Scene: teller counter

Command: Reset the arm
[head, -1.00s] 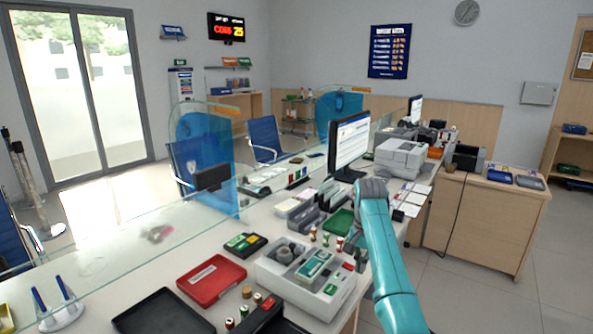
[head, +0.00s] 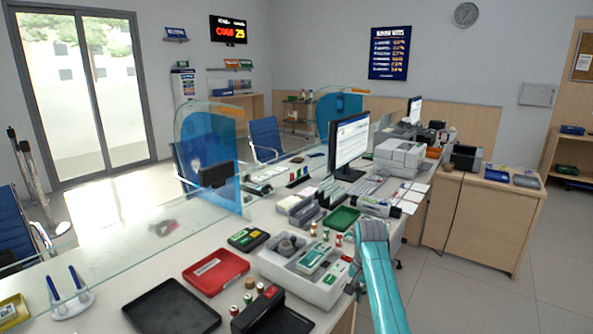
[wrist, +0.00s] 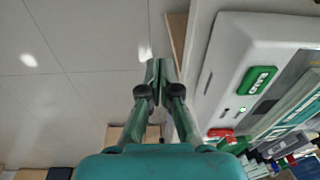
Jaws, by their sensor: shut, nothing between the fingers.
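My teal arm (head: 383,285) reaches up from the bottom of the head view, over the counter's right edge. In the wrist view my gripper (wrist: 157,68) has its two fingers together, with nothing between them. It points past the counter's edge, with floor tiles to its left. The light grey machine (wrist: 222,62) with a green button lies just to the right of the fingers, apart from them. The same machine (head: 268,263) stands on the counter left of my arm in the head view. My gripper's tips are mostly hidden behind my arm there.
On the counter (head: 180,262) are a red tray (head: 216,270), a black tray (head: 170,307), a green tray (head: 341,219) and a monitor (head: 350,142). A glass screen (head: 110,240) runs along the far side. The floor (head: 470,300) on the right is clear.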

